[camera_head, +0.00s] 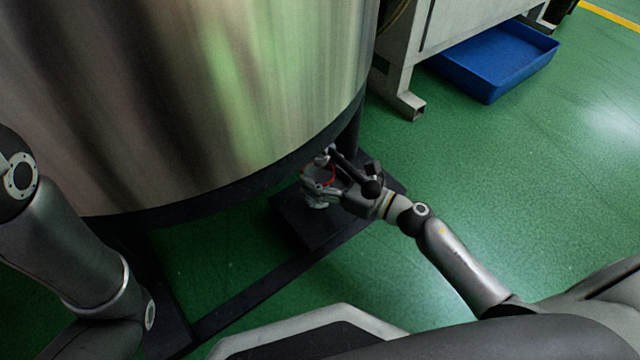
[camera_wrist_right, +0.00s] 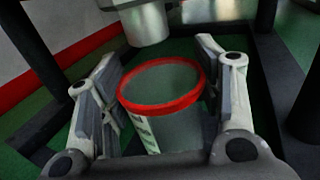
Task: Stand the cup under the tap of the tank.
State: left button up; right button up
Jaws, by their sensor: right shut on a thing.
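The cup is clear with a red rim (camera_wrist_right: 160,84); in the head view its red rim (camera_head: 319,174) shows close to the lower edge of the steel tank (camera_head: 230,90). My right gripper (camera_head: 320,188) is shut on the cup, with one finger on each side in the right wrist view (camera_wrist_right: 158,95). The cup looks about upright. The tap, a grey metal spout (camera_wrist_right: 146,24), shows just beyond the rim in the wrist view, not visibly over the cup's mouth. My left arm shows at the left; its gripper is out of view.
A dark flat plate (camera_head: 305,226) of the tank's stand lies below the cup. Dark stand legs (camera_wrist_right: 35,45) rise near the gripper on both sides. A blue tray (camera_head: 500,60) sits under a grey machine at upper right. Green floor on the right is clear.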

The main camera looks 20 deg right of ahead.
jog(key=shift+f+b, duration=1.3)
jog(key=shift+f, duration=0.5)
jog(key=shift+f, duration=0.15)
jog(key=o, duration=0.9)
jog(key=shift+r, duration=0.2)
jog(key=shift+s+d, duration=0.2)
jog(key=shift+s, duration=0.05)
jog(key=p+v, duration=0.4)
jog(key=v, duration=0.7)
jog(key=shift+s+d, duration=0.2)
